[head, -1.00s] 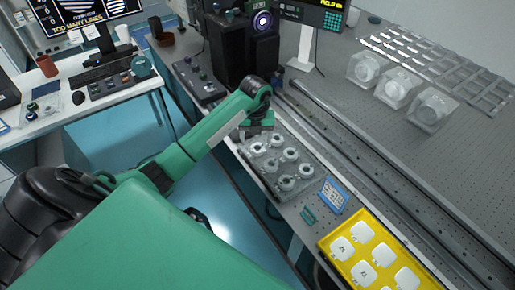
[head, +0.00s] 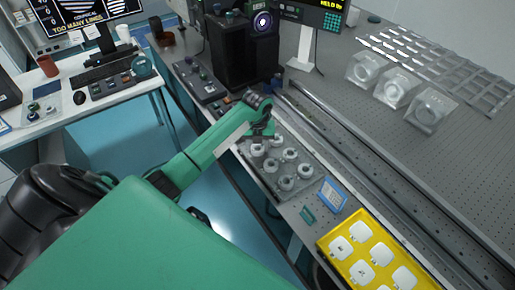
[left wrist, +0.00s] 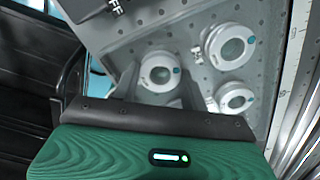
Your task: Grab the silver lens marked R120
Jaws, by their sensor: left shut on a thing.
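Several silver ring-mounted lenses stand on a grey tray (head: 266,182) at the table's near edge; their markings are too small to read. My left gripper (head: 261,138) is at the tray's far-left end. It is shut on a silver lens (head: 257,150), which also shows between the dark fingers in the left wrist view (left wrist: 160,72), with a blue dot on its rim. Two other lenses, an upper one (left wrist: 230,46) and a lower one (left wrist: 236,98), stand to its right there. I cannot tell which lens is R120, or whether the held one is lifted. My right gripper is out of view.
A blue-framed card (head: 331,195) and a yellow tray (head: 346,228) of white pieces lie nearer along the edge. A black instrument (head: 246,50) stands behind the gripper. A long rail (head: 370,145) runs beside the lens tray. Clear holders (head: 393,91) stand farther right.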

